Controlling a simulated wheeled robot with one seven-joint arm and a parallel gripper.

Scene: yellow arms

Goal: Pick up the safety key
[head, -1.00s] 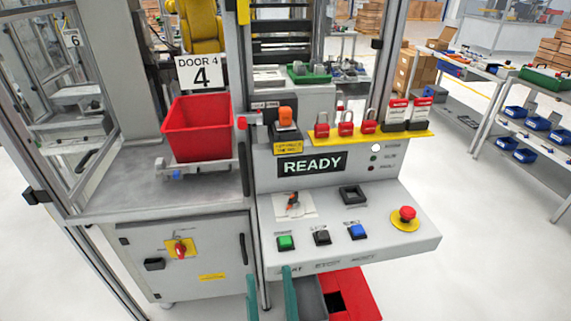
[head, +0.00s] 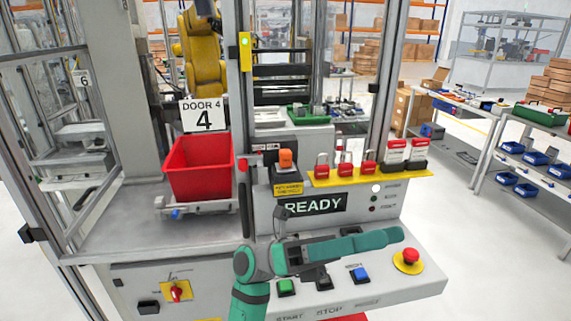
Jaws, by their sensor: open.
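An orange block (head: 285,160) sits upright in a black holder above a yellow label, left of the red padlocks. It may be the safety key, but I cannot read the label. Earlier, a small orange-and-black item lay on a white plate on the sloping console (head: 425,284); my arm now covers that spot, so I cannot tell which is the key. My teal gripper (head: 388,240) reaches rightward across the console, over the buttons and below the READY display (head: 312,205). Its fingers are open, nearly overlap in this view and hold nothing visible.
Red padlocks (head: 345,163) and red-and-white tags hang on a yellow rack (head: 400,176). A red emergency stop (head: 410,256) is at the console's right. A red bin (head: 198,167) stands left, beside a door post (head: 246,110).

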